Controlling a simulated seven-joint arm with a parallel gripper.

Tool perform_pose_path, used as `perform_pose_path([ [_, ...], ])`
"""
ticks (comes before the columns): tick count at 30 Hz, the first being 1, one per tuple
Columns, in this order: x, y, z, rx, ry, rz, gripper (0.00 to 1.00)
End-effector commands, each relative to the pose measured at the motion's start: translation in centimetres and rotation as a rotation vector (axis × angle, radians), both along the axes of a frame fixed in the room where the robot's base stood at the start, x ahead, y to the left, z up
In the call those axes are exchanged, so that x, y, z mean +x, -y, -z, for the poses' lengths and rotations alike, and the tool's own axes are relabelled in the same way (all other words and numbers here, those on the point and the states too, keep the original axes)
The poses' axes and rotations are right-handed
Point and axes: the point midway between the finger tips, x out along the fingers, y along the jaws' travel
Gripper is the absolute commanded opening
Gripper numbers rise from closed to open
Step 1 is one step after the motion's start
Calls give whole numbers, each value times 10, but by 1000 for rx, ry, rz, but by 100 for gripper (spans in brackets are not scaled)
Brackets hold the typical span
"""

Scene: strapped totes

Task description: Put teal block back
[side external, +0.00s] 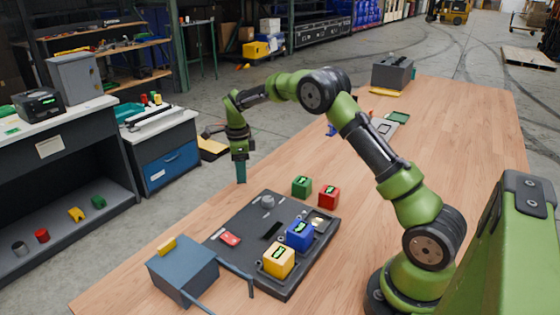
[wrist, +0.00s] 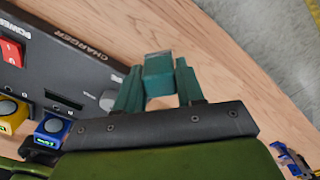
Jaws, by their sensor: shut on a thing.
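My gripper (side external: 241,172) hangs above the table beyond the far left edge of the dark charger panel (side external: 262,209). In the wrist view, the gripper's teal fingers (wrist: 159,84) are shut on a teal block (wrist: 158,73). The block sticks out past the fingertips. In the side view, block and fingers are both teal, and I cannot tell them apart. The panel also shows in the wrist view (wrist: 60,72), with CHARGER and POWER lettering, to the left of the block. The block is over bare wood there.
A yellow block (side external: 278,261) and a blue block (side external: 299,235) sit on the panel. A green block (side external: 302,186) and a red block (side external: 329,196) are by its far edge. A blue-grey strapped tote (side external: 183,268) stands at the near left.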

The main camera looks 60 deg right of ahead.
Motion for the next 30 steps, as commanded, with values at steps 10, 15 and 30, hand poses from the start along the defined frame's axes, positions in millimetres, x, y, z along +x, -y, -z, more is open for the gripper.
perform_pose_path([
  [10, 0, 0, 42, 1, -1, 0, 9],
  [15, 0, 0, 51, 1, 2, 1, 9],
  [30, 0, 0, 54, 0, 1, 0, 63],
])
